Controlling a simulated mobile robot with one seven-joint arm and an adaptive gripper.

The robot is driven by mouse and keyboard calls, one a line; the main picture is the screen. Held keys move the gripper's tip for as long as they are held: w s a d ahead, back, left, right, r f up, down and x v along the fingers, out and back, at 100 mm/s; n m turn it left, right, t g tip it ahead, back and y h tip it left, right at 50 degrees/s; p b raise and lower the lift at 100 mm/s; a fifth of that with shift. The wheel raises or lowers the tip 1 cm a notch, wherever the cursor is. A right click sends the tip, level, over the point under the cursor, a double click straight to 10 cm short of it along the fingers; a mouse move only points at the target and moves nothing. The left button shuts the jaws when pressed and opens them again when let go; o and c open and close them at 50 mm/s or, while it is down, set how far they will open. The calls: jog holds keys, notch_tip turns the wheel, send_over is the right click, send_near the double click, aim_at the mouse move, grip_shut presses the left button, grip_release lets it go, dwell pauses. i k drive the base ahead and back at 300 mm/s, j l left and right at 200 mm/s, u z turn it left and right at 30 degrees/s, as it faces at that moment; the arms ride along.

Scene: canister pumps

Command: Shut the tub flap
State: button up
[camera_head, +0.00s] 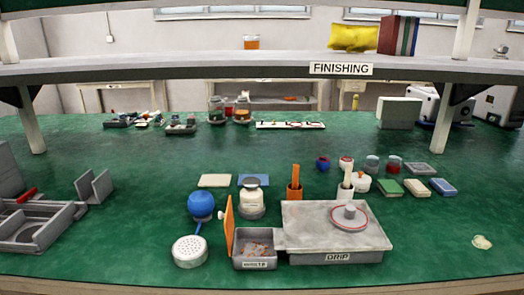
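A small grey tub (255,264) with a white label stands near the front edge of the bench, left of the picture's middle. Some reddish-brown bits lie inside it. Its orange flap (229,227) stands up almost vertically at the tub's left side, so the tub's top is open. My gripper is not in this view.
A grey box marked DRIP (370,257) stands right of the tub, with a round grey piece on top. A white perforated round head (190,251) and blue ball (201,204) sit close left of the flap. The front bench at far right is mostly clear.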

aim_at(228, 222)
jog(key=j+z, duration=0.15)
jog(key=j, duration=0.3)
jog(key=k+j+z, duration=0.15)
jog(key=j, duration=0.3)
jog(key=k+j+z, duration=0.15)
jog(key=j, duration=0.3)
jog(key=k+l, duration=0.1)
jog(key=l, duration=0.3)
jog(key=k+l, duration=0.1)
jog(key=l, duration=0.25)
jog(key=k+l, duration=0.1)
jog(key=l, duration=0.3)
